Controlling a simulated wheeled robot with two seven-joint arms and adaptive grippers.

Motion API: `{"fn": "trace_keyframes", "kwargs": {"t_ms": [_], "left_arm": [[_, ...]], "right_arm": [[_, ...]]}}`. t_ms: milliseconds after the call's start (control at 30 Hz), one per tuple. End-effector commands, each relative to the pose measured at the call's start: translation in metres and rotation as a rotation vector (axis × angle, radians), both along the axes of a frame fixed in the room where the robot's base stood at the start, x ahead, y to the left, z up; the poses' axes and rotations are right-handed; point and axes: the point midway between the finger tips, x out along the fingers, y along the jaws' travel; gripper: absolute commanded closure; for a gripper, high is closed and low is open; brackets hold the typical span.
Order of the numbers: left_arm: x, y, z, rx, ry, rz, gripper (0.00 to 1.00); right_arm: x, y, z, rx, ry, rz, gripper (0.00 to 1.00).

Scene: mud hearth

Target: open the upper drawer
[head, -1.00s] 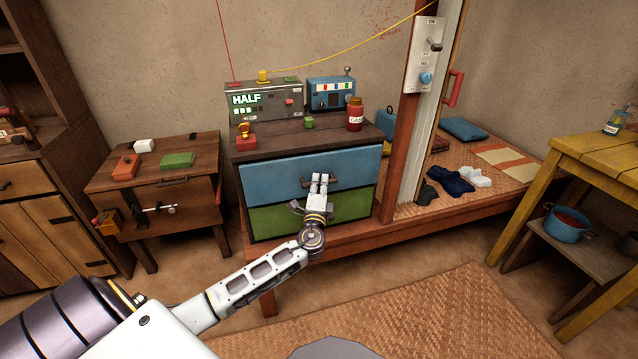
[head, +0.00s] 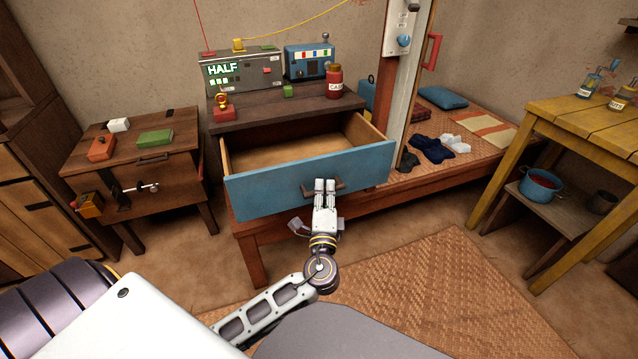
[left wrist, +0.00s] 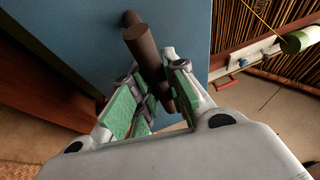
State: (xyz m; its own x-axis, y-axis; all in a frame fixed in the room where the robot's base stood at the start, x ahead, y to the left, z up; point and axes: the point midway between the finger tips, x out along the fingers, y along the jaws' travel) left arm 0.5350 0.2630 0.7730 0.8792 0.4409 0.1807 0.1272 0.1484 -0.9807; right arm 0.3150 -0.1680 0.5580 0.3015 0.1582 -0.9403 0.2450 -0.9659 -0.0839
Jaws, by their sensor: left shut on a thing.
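The upper drawer (head: 270,183) has a blue front and stands pulled well out of the dark-topped cabinet (head: 270,112). Its wooden inside shows and looks empty. My left gripper (head: 325,186) is at the middle of the drawer front, shut on the dark bar handle (head: 308,192). In the left wrist view the handle (left wrist: 148,58) passes between the green-padded fingers (left wrist: 150,95), with the blue drawer front (left wrist: 90,30) behind. The lower green drawer is hidden by the open drawer. My right gripper is not in view.
On the cabinet stand a grey box reading HALF (head: 238,75), a blue device (head: 308,62), a red jar (head: 335,82) and a small green block (head: 288,91). A side table (head: 130,160) stands left. A woven mat (head: 430,290) lies on the floor.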

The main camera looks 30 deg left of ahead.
Motion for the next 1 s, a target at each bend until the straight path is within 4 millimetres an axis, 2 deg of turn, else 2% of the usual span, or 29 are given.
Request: {"fn": "trace_keyframes", "kwargs": {"t_ms": [367,400,500,833,1000], "left_arm": [[-0.0025,-0.0028,-0.0011,0.0,0.002,0.0,1.0],[-0.0025,-0.0028,-0.0011,0.0,0.002,0.0,0.84],[-0.0024,-0.0028,-0.0009,0.0,0.002,0.0,0.75],[-0.0022,-0.0028,0.0004,0.0,0.001,0.0,0.75],[-0.0021,-0.0028,0.0072,0.0,0.0,0.0,0.75]], "right_arm": [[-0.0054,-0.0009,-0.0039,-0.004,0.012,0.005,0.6],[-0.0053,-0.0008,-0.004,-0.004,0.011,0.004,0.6],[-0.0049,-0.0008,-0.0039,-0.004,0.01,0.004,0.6],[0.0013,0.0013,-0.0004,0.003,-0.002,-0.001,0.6],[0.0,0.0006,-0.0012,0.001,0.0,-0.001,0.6]]}}
